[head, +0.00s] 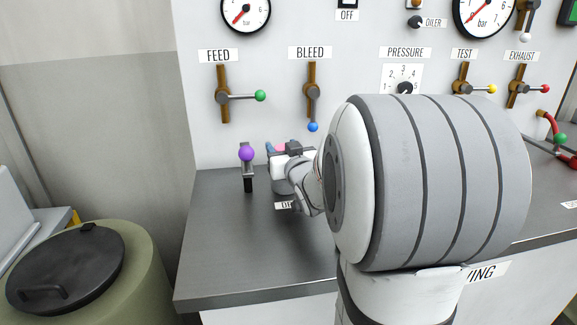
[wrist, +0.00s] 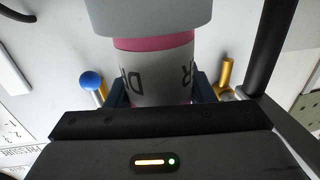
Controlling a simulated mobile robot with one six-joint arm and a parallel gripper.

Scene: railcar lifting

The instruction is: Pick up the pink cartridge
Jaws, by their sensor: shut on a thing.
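The pink cartridge (wrist: 155,43) shows in the wrist view as a cylinder with a pink band and a white label with upside-down dark letters. My gripper (wrist: 158,92) is shut on it, with one dark blue finger on each side of the label. In the head view a small bit of the cartridge's pink (head: 281,147) shows at my gripper (head: 277,149), above the left part of the grey worktop. A wider grey cylinder (wrist: 150,16) covers the cartridge's far end in the wrist view. I cannot tell whether it is joined to the cartridge.
A purple-knobbed lever (head: 247,154) stands close left of my gripper. The BLEED lever with a blue knob (head: 313,127) and the FEED lever with a green knob (head: 260,96) are on the panel behind. My arm hides much of the worktop (head: 220,235); its front left is clear.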

